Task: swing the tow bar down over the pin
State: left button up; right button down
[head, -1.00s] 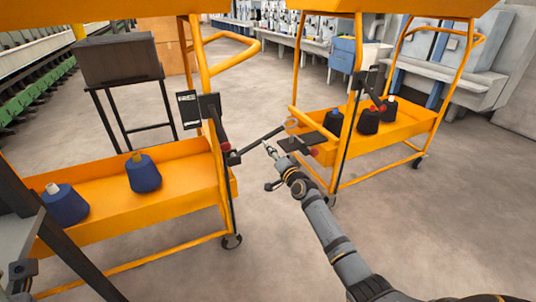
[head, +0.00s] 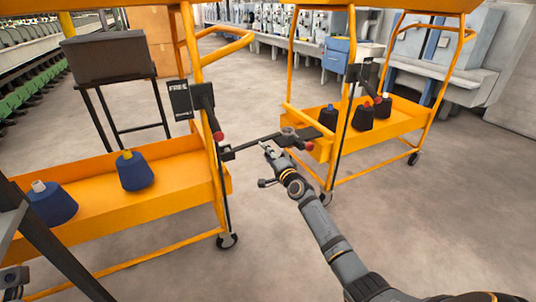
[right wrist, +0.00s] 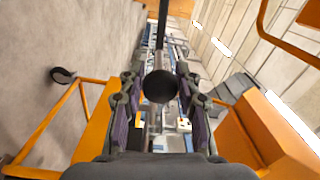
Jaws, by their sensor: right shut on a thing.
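The dark tow bar (head: 252,144) reaches from the left orange cart's post toward the right cart, sloping slightly up to the right. Its far end lies at a dark hitch plate (head: 318,130) with a ring-like part (head: 289,131) on the right cart. I cannot make out the pin or tell whether the bar is over it. My right gripper (head: 268,150) is just below the bar's far half. In the right wrist view a round black knob (right wrist: 160,87) with a rod behind it sits between the fingers, which are shut on it. My left gripper is not in view.
The left cart (head: 185,185) carries blue spools (head: 136,172); the right cart (head: 405,125) carries dark spools (head: 362,117). Red knobs show on the left cart (head: 218,136) and by the hitch plate (head: 309,146). A dark stand (head: 110,55) is behind. The floor between the carts is clear.

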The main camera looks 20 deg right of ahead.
jog(key=shift+s+f, duration=0.15)
jog(key=shift+f, duration=0.75)
jog(key=c, duration=0.9)
grip_release()
jog(key=shift+d+f, duration=0.1)
jog(key=shift+f, duration=0.05)
jog(key=shift+s, duration=0.1)
jog(key=s, duration=1.1)
jog(key=shift+s+d+r, duration=0.15)
jog(key=shift+s+r, duration=0.2)
